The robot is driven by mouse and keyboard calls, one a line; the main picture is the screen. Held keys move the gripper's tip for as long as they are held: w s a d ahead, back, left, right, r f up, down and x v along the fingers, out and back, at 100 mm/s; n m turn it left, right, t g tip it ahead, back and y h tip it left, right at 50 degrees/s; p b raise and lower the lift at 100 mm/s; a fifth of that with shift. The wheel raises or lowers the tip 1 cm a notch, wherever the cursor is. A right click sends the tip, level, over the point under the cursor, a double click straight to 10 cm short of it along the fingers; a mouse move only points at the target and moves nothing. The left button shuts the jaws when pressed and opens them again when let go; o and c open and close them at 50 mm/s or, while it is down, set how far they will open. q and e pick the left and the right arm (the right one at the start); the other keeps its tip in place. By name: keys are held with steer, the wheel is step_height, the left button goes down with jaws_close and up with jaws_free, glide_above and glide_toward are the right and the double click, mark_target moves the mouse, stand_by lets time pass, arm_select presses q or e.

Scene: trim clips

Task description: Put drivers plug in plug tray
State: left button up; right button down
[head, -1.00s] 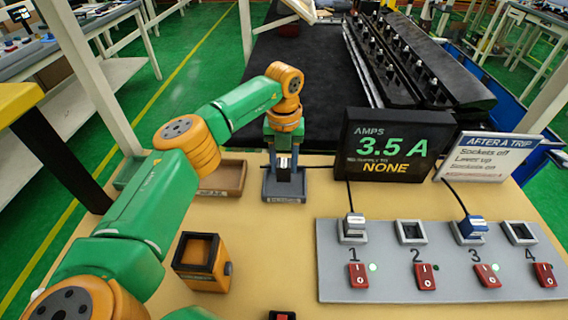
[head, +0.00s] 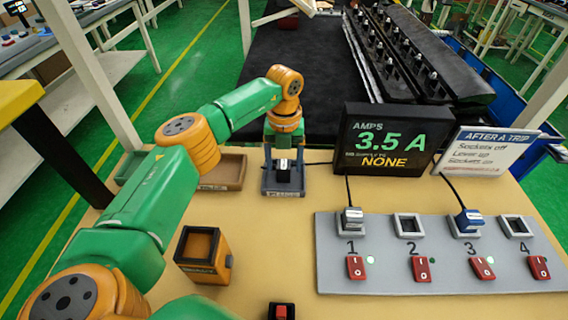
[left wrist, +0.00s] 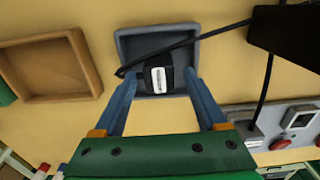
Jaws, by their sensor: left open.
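A black plug with a white label (head: 284,174) sits in a small blue-grey tray (head: 283,193). The label is too small to read. In the left wrist view the plug (left wrist: 158,80) lies in the tray (left wrist: 124,46), with a black cord running across it to the right. My left gripper (head: 284,160) is above this tray, pointing down. Its two blue fingers (left wrist: 157,88) are apart, one on each side of the plug; I cannot tell whether they touch it. My right gripper is not in view.
A brown tray (head: 222,184) lies left of the blue-grey one. A socket board (head: 440,274) at right holds a white plug (head: 351,219) in socket 1 and a blue plug (head: 469,220) in socket 3. Sockets 2 and 4 are empty. An amps display (head: 385,143) stands behind.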

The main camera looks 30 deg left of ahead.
mark_target(284, 164)
arm_select(q)
step_height(284, 164, up, 11)
steer(key=shift+r, duration=0.2)
stand_by(0.3)
